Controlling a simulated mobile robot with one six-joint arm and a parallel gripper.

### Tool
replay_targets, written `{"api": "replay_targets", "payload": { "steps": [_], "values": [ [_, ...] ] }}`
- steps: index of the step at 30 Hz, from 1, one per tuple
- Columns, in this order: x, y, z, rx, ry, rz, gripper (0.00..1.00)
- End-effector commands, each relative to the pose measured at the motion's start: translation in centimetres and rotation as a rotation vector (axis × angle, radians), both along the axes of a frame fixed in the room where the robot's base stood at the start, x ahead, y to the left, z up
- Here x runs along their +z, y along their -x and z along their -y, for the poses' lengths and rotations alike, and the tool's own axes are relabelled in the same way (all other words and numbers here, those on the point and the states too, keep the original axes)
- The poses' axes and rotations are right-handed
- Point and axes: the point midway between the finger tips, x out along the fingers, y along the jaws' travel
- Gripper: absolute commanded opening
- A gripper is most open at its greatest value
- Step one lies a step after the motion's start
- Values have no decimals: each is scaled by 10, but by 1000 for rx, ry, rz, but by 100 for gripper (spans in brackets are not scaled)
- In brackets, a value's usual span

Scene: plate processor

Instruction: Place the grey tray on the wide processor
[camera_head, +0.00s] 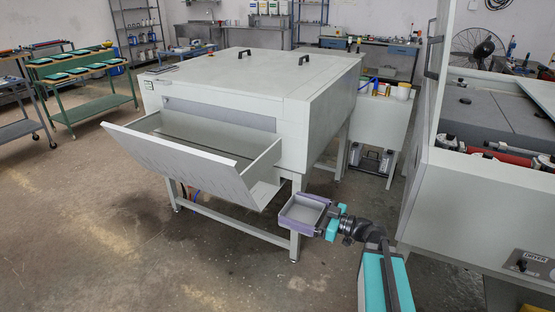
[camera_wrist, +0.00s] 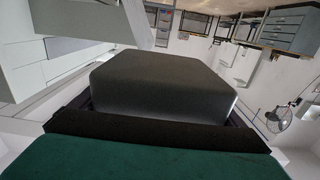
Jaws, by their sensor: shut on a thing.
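The small grey tray (camera_head: 305,212) is in the head view, right of centre, with purple edging along its sides. My gripper (camera_head: 326,215) is shut on it from the right and holds it in the air, roughly level. The wide processor (camera_head: 240,85) is the big pale machine behind and left of the tray.
Another pale machine (camera_head: 480,210) with red rollers stands close on the right. A white sink-like unit (camera_head: 378,115) holding containers is behind the wide processor. A green trolley (camera_head: 85,80) with trays stands at the left. The floor at the front left is clear.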

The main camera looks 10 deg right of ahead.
Motion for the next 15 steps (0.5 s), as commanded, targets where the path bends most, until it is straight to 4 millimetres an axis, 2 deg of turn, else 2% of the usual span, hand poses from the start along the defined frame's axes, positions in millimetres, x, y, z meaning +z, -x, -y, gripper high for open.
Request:
{"api": "replay_targets", "payload": {
  "steps": [5, 15],
  "values": [
    [29, -12, 40, -53, 2, 3, 70],
    [112, -27, 155, -205, 3, 2, 70]
  ]
}}
